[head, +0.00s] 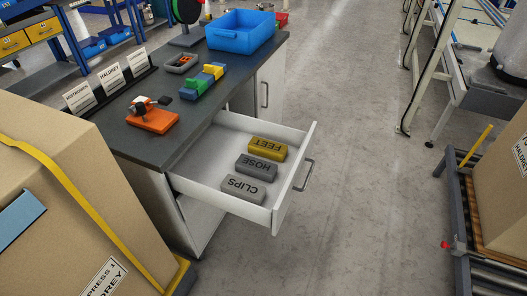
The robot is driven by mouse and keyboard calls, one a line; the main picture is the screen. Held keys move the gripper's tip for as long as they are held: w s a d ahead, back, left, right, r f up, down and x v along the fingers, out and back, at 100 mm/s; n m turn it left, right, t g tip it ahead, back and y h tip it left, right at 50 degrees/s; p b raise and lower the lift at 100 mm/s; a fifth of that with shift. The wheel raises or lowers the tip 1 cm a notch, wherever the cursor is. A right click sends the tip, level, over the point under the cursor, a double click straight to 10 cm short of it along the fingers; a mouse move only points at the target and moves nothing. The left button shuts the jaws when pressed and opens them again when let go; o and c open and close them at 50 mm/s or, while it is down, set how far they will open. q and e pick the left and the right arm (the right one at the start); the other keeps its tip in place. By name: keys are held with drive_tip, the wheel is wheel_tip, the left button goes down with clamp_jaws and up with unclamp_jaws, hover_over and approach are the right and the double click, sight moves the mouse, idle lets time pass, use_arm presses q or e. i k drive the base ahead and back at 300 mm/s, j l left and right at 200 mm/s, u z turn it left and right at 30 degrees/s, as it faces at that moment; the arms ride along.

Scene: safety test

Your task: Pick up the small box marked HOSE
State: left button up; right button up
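The small grey box marked HOSE (257,168) lies in the open white drawer (205,168) of a workbench, in the middle of a row of three boxes. Its lettering appears upside down in the head view. A yellow box marked FEET (267,148) lies just behind it, and a lighter grey box marked CLIPS (242,188) lies just in front. Small gaps separate the boxes. Neither of my grippers shows in the head view.
The drawer front with its handle (304,175) sticks out over open floor. The dark worktop (190,125) carries a blue bin (240,32), coloured blocks (203,80) and an orange fixture (152,118). A large strapped carton (70,190) stands at left; floor (370,200) right of the drawer is clear.

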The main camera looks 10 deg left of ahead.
sight(261, 170)
drive_tip(key=i+l+u, duration=0.1)
drive_tip(key=u, duration=0.3)
drive_tip(key=i+l+u, duration=0.1)
drive_tip(key=u, duration=0.3)
drive_tip(key=i+l+u, duration=0.1)
drive_tip(key=u, duration=0.3)
drive_tip(key=l+u, duration=0.5)
drive_tip(key=u, duration=0.3)
